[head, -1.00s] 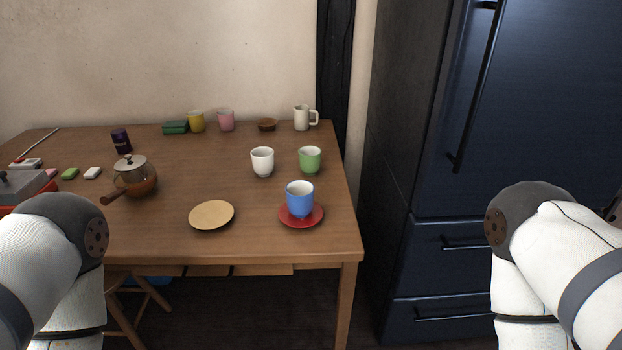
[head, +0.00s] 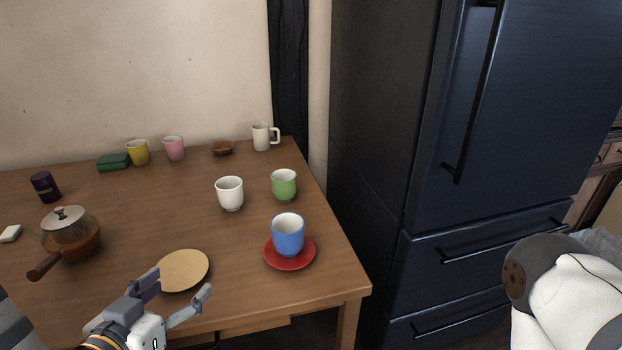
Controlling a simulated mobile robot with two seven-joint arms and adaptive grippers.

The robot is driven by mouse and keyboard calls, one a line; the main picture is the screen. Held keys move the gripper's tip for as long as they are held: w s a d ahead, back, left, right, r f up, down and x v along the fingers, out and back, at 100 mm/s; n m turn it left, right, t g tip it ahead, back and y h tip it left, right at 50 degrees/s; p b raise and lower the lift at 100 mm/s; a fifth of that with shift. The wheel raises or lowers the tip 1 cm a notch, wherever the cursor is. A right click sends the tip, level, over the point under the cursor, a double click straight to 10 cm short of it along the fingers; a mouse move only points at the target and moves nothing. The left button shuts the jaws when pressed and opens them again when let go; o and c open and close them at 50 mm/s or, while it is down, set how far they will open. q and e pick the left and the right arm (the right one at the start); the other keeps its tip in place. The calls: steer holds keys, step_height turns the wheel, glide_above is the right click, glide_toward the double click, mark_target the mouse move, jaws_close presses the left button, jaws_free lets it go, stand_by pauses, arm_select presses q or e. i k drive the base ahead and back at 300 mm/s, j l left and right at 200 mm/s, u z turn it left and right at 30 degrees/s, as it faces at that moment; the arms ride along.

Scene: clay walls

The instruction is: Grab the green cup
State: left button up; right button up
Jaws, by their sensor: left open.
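The green cup (head: 284,185) stands upright on the wooden table, near its right edge. A white cup (head: 230,193) stands just left of it, and a blue cup (head: 288,235) on a red saucer (head: 290,262) stands in front of it. My left gripper (head: 178,291) is open and empty at the table's front edge, by the yellow plate. It is well to the front left of the green cup and apart from it. My right gripper is out of view; only part of my right arm shows at the lower right.
A yellow plate (head: 182,270) and a teapot (head: 72,232) lie toward the front left of the table (head: 150,213). A white mug (head: 263,137), a brown bowl (head: 222,148), a pink cup (head: 174,148) and a yellow cup (head: 138,152) stand along the back. A dark fridge (head: 400,150) rises right of the table.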

mark_target(284, 187)
steer(key=i+j+z, duration=0.45)
steer(key=z, duration=0.25)
steer(key=i+j+z, duration=0.15)
steer(key=j+z, duration=0.2)
steer(key=i+j, duration=0.15)
steer(key=j, duration=0.15)
